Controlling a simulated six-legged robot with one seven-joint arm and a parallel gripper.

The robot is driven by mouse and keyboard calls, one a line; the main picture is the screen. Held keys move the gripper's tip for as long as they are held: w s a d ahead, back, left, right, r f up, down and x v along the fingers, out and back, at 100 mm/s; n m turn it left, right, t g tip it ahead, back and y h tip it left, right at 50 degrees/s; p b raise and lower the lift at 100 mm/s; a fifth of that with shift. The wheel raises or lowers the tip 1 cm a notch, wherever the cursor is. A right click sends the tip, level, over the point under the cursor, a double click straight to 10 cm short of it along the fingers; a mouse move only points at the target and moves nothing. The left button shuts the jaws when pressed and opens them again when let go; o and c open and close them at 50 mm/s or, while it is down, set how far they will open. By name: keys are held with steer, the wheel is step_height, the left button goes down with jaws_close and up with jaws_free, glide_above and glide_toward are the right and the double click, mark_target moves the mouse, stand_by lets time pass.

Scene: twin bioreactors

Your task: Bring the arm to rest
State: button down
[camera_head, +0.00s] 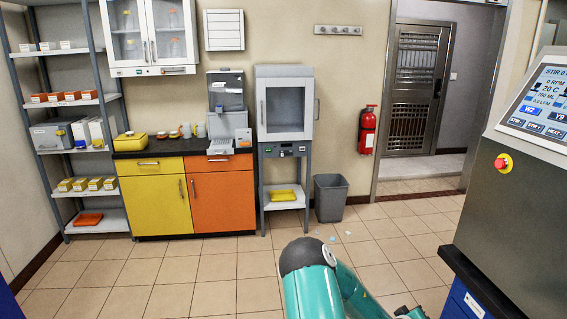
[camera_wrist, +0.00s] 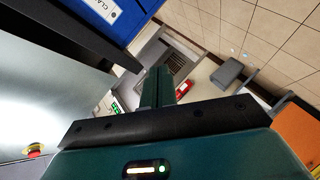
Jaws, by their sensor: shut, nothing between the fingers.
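My teal arm (camera_head: 315,285) rises at the bottom middle of the head view, with a dark rounded joint on top. My gripper (camera_wrist: 158,88) shows in the wrist view as a dark bar with narrow fingers together in the middle. It is shut and empty, and nothing touches the fingertips. The wrist view is strongly tilted, with the floor at the upper right. In the head view I cannot make out the gripper clearly.
A bioreactor console (camera_head: 530,190) with a red stop button (camera_head: 502,162) stands close on the right, above a blue cabinet (camera_head: 465,300). Shelves (camera_head: 75,140), cabinets (camera_head: 222,200), a grey bin (camera_head: 331,198) and an extinguisher (camera_head: 367,130) line the far wall. The tiled floor between is mostly clear.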

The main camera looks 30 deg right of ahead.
steer(key=w+a+r+m+t+y, duration=0.2)
steer(key=w+a+r+y, duration=0.4)
steer(key=w+a, duration=0.6)
steer(key=w+a+r+t+y, duration=0.1)
steer(key=w+a+r+y, duration=0.1)
steer(key=a+r, duration=0.55)
steer(key=w+a+r+y, duration=0.2)
steer(key=a+r, duration=0.2)
steer(key=a, duration=0.7)
steer(key=s+a+r+n+y, duration=0.2)
steer(key=a+r, duration=0.4)
steer(key=a, duration=0.4)
steer(key=s+a+r+n+y, duration=0.1)
steer(key=s+a+r, duration=0.3)
steer(key=s+a, duration=0.3)
steer(key=s+a+r+n, duration=0.2)
steer(key=s+a+r, duration=0.3)
steer(key=s+a, duration=0.3)
steer(key=shift+s+n+g+y, duration=0.3)
steer(key=shift+s+y, duration=0.1)
steer(key=shift+s, duration=0.3)
